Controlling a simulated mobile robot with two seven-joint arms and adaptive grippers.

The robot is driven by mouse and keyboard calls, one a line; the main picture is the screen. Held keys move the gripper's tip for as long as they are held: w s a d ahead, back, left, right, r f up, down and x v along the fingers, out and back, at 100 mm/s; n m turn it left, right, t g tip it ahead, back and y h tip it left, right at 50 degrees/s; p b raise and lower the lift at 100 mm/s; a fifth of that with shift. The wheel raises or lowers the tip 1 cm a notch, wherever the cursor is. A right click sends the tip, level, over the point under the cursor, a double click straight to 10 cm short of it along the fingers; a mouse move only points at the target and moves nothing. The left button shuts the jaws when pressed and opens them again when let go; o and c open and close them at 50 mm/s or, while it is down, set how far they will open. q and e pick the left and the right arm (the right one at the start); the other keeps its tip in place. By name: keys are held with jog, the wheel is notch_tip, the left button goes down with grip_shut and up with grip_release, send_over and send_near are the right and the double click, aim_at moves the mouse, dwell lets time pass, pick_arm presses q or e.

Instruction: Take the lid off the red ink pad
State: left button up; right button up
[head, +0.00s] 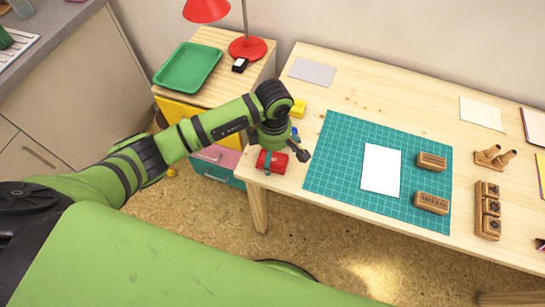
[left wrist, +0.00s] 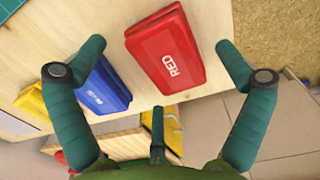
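The red ink pad (head: 272,161) lies near the left front corner of the wooden table. In the left wrist view the red ink pad (left wrist: 167,50) shows its lid in place, with the word RED in white on top. My left gripper (head: 286,158) is over it. Whether the fingers are at the pad's height I cannot tell. My right gripper is in neither view.
A blue ink pad (left wrist: 103,88) and a yellow ink pad (left wrist: 33,102) lie in a row beside the red one. A teal cutting mat (head: 335,135) with white paper (head: 381,168) and wooden stamps lies to the right. A drawer cabinet with a green tray (head: 188,68) stands at the left.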

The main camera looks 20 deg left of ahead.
pick_arm(q)
jog(key=c, duration=0.8)
jog(key=shift+r, duration=0.1)
